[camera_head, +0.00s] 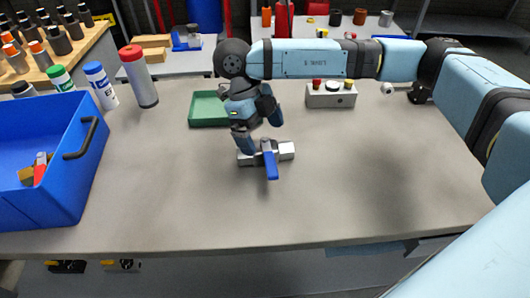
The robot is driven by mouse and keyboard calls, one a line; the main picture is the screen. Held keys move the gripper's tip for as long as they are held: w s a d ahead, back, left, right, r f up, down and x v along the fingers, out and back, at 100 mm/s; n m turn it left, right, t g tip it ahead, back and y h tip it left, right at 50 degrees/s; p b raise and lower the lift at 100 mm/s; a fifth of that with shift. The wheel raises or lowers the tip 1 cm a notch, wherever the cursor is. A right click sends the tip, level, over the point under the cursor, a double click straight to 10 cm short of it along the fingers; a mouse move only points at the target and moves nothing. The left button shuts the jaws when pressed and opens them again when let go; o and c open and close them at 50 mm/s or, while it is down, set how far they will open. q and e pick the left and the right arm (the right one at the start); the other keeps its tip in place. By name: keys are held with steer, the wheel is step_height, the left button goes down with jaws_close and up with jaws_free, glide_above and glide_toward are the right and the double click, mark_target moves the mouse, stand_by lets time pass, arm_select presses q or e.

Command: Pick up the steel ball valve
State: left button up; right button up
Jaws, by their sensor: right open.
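The steel ball valve (287,150) lies on the grey workbench near the middle. It has a silver body and a blue lever handle (271,167) that points toward the front edge. My right gripper (262,143) hangs just above and behind the valve, its fingers pointing down. It is open. One finger comes down near the valve's left part and partly hides it; whether it touches the valve I cannot tell. My left gripper does not show in this view.
A green tray (208,109) lies behind the valve at left. A grey button box (331,97) stands behind at right. A blue bin (60,190) holding a red-handled item fills the left side, with bottles (138,78) behind. The bench front and right are clear.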

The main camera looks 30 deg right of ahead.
steer(key=shift+x, duration=1.15)
steer(key=c, duration=1.3)
steer(key=shift+r, duration=0.1)
